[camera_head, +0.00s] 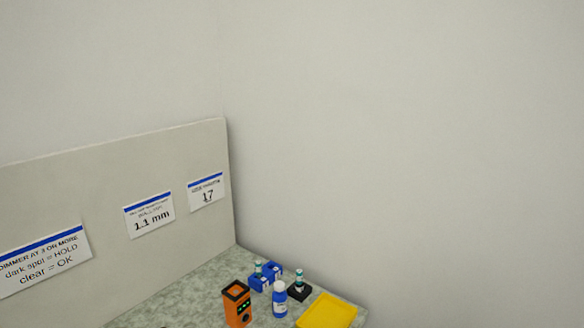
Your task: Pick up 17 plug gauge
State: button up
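Two small teal-and-white upright pieces that look like plug gauges stand at the far end of the bench. One (258,268) is at a group of blue blocks (259,283); the other (299,275) is on a black base (299,291) to the right. Any size marks on them are too small to read, so I cannot tell which is 17. A sign (207,192) on the panel above reads 17. My gripper is not in view.
An orange device (237,305) with green lights stands in front of the blue blocks. A blue bottle with a white cap (279,300) stands beside it. A yellow tray (328,311) lies at the right edge.

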aim_at(298, 275)
jog(key=i+l+u, duration=0.15)
jog(key=u, duration=0.2)
jog(key=i+l+u, duration=0.2)
jog(key=i+u, duration=0.15)
jog(key=i+l+u, duration=0.3)
jog(key=k+j, duration=0.05)
jog(key=k, duration=0.05)
